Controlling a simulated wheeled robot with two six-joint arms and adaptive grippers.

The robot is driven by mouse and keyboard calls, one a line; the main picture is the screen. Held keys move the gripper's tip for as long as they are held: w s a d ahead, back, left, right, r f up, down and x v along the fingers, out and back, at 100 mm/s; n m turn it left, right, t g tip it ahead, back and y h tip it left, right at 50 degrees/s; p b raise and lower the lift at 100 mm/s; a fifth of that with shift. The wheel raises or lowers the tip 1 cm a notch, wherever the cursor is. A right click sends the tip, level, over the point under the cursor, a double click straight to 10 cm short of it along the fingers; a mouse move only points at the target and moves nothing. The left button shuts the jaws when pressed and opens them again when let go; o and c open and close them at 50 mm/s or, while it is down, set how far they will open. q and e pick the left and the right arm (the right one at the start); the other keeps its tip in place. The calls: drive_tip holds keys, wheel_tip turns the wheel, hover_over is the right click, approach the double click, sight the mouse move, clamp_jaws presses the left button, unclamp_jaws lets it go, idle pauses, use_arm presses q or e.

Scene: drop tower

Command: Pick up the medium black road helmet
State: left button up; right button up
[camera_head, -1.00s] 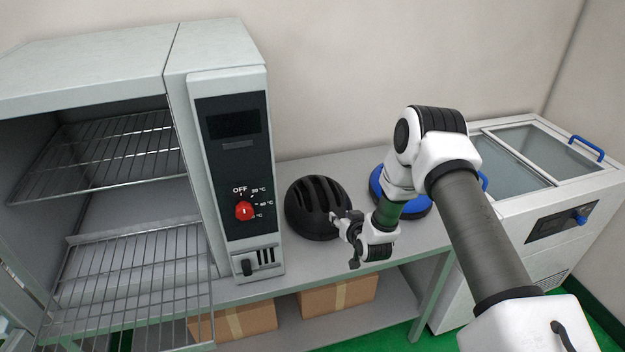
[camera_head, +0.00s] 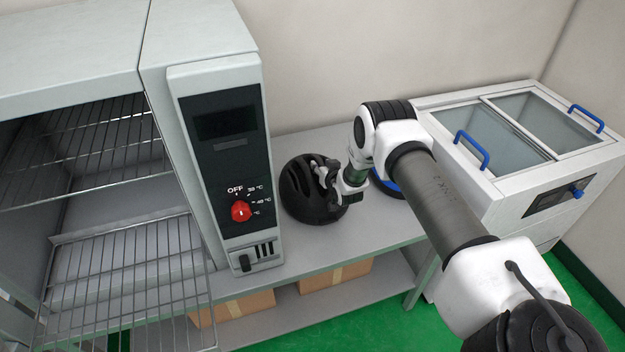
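The black road helmet (camera_head: 298,193) sits on the grey bench, just right of the oven's control panel. My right gripper (camera_head: 322,172) is over the helmet's right side and covers part of it. The fingers look spread, with one towards the helmet's top and one lower on its right side. I cannot tell whether they touch the shell. A blue round thing (camera_head: 386,186) on the bench is mostly hidden behind my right arm. My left gripper is not in view.
An open oven with wire racks (camera_head: 128,262) and a red dial (camera_head: 240,211) stands left of the helmet. A chest unit with blue handles (camera_head: 471,149) stands right. Cardboard boxes (camera_head: 335,276) lie on the shelf below. The bench front (camera_head: 345,242) is clear.

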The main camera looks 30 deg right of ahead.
drive_tip(key=shift+s+r, duration=0.2)
drive_tip(key=shift+s, duration=0.05)
drive_tip(key=shift+s+a+r, duration=0.1)
drive_tip(key=shift+s+r, duration=0.1)
drive_tip(key=shift+s, duration=0.05)
clamp_jaws()
drive_tip(key=shift+w+f, duration=0.15)
drive_tip(key=shift+w, duration=0.05)
